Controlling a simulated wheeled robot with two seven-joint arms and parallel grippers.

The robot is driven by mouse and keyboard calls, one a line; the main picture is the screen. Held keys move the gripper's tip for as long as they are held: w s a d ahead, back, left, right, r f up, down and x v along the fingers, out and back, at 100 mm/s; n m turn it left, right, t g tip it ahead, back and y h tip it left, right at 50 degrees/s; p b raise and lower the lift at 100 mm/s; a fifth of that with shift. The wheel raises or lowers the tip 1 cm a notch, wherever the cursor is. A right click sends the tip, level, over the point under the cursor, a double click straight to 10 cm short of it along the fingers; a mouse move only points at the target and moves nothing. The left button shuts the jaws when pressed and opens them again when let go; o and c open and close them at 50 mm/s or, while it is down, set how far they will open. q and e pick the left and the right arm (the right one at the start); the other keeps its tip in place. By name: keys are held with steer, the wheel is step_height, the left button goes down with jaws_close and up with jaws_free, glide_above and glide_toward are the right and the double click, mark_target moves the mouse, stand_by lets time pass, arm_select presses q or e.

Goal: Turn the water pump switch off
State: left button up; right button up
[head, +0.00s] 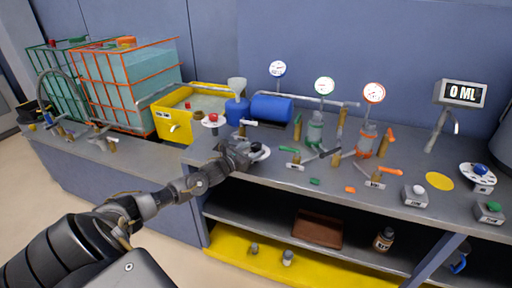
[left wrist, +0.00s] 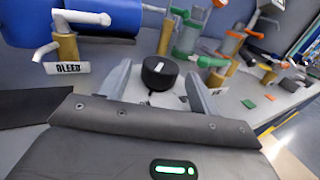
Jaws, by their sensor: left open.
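A black round knob (left wrist: 160,72) with a white pointer mark sits on a pale round plate. It also shows in the head view (head: 257,147), partly covered by my gripper. It looks like the pump switch, but I can read no label on it. My left gripper (head: 246,152) is open at the front edge of the bench, right at the knob. In the left wrist view its two fingers (left wrist: 160,88) stand apart, one on each side of the knob. I cannot tell whether they touch it. My right gripper is not in view.
A blue pump body (head: 272,108) and a valve marked BLEED (left wrist: 67,68) stand behind the knob. Several gauges, valves and coloured handles crowd the bench to the right. A yellow tub (head: 190,100) and caged tanks (head: 125,75) stand left. A shelf lies below.

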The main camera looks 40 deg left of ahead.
arm_select(q)
steer(key=shift+w, duration=1.25)
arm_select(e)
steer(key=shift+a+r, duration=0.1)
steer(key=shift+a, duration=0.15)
arm_select(q)
steer(key=shift+c, duration=0.4)
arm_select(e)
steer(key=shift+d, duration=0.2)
arm_select(q)
steer(key=c, duration=0.9)
steer(key=shift+d, duration=0.1)
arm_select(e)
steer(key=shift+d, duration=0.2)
